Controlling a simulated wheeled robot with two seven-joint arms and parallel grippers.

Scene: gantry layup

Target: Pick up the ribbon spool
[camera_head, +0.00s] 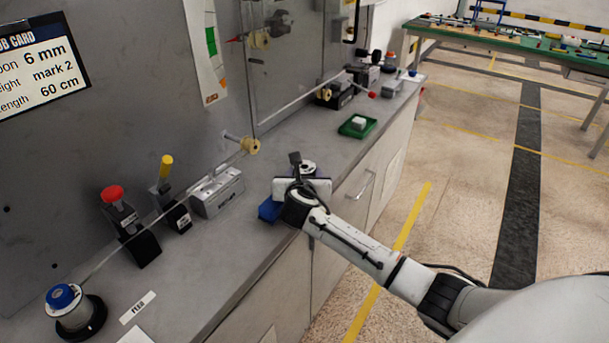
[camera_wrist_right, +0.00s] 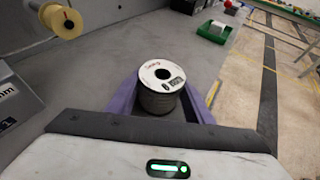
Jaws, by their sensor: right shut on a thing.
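The ribbon spool (camera_wrist_right: 162,90) has a white printed top with a dark centre hole and a grey wound side. In the right wrist view it sits between the purple-blue fingers of my right gripper (camera_wrist_right: 160,105), which is shut on it. In the head view the spool's white top (camera_head: 308,168) shows just behind my right gripper (camera_head: 303,180), over the grey bench; the hand hides most of it. A blue piece shows at the hand's lower left. I cannot tell whether the spool touches the bench. My left gripper is not in view.
Along the panel stand a blue-topped cylinder on a black base (camera_head: 72,310), a red-knobbed device (camera_head: 122,215), a yellow-handled device (camera_head: 168,190), a grey block (camera_head: 217,192) and a yellow roller (camera_head: 249,145). A green tray (camera_head: 358,127) lies farther along the bench.

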